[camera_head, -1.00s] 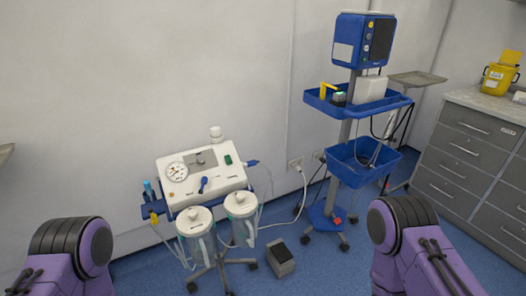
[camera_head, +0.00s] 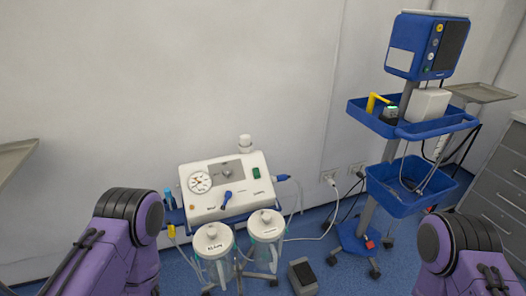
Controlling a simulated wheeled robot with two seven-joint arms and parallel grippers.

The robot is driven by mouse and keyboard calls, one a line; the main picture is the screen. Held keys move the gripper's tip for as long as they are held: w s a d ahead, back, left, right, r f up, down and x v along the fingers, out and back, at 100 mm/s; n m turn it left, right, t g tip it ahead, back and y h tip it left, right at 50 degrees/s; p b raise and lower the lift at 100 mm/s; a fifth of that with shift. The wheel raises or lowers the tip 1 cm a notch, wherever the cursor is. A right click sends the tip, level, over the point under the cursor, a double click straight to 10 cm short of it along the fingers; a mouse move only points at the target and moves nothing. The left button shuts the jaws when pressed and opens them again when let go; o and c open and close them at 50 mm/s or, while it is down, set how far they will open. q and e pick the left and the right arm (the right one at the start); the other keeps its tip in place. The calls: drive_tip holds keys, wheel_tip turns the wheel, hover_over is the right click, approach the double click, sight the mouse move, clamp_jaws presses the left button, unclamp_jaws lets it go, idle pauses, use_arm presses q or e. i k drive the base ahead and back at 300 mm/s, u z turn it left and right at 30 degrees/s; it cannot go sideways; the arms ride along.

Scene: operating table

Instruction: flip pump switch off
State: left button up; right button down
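The suction pump (camera_head: 228,191) is a white console on a wheeled stand against the wall, left of the picture's middle. The switch's on or off position is too small to tell. Two lidded canisters (camera_head: 213,240) hang at its front. Purple arm links of mine show at the lower left and lower right, both apart from the pump. Neither gripper shows in the view.
A blue monitor cart (camera_head: 415,130) with a tray and a basket (camera_head: 412,185) stands to the right. Cables run from the pump to a wall socket (camera_head: 329,177). A grey foot pedal (camera_head: 302,277) lies on the blue floor. Grey drawers (camera_head: 500,190) stand at far right.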

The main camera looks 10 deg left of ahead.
sight(256, 174)
drive_tip(key=i, duration=0.6)
drive_tip(key=u, duration=1)
